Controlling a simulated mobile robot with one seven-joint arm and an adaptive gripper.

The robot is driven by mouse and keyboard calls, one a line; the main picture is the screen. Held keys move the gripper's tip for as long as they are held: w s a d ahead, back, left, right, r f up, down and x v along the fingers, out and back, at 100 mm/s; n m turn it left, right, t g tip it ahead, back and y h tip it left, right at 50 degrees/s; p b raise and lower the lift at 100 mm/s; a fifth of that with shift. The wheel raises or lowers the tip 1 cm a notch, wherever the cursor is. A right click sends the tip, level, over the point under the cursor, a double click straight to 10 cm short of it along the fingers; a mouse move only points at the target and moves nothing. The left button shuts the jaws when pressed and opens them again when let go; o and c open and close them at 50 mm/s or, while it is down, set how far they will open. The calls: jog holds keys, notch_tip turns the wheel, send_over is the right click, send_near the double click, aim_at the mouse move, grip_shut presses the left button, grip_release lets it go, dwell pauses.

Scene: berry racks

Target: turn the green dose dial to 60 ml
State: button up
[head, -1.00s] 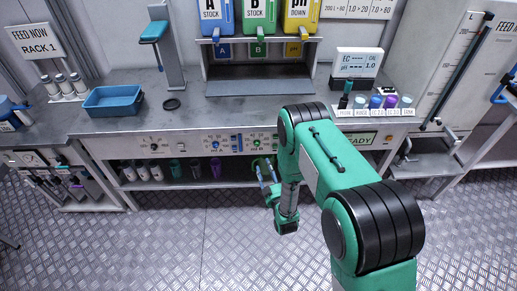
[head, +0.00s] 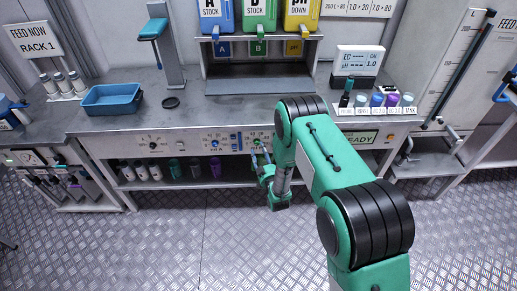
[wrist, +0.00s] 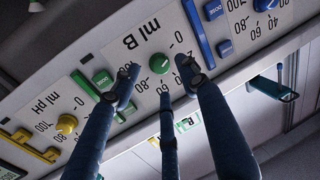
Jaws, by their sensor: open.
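The green dose dial (wrist: 159,63) sits on the light panel under the "ml B" label in the wrist view, with a printed scale around it. Its pointer is too small to read. In the head view the dial (head: 257,142) is small, on the counter's front panel. My gripper (wrist: 160,72) is open and empty. Its dark blue fingers spread around the dial's position in the wrist view, with one finger lower in the middle; I cannot tell whether any touches it. In the head view my gripper (head: 264,163) is just below and in front of the dial.
A blue dial (wrist: 268,4) and a yellow dial (wrist: 66,124) flank the green one. A green slider (wrist: 84,85) and a blue slider (wrist: 195,25) are close by. A shelf with bottles (head: 215,168) lies below the panel. The floor in front is clear.

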aim_at(258, 144)
jog(key=shift+b+x, duration=0.3)
jog(key=shift+x, duration=1.5)
grip_shut()
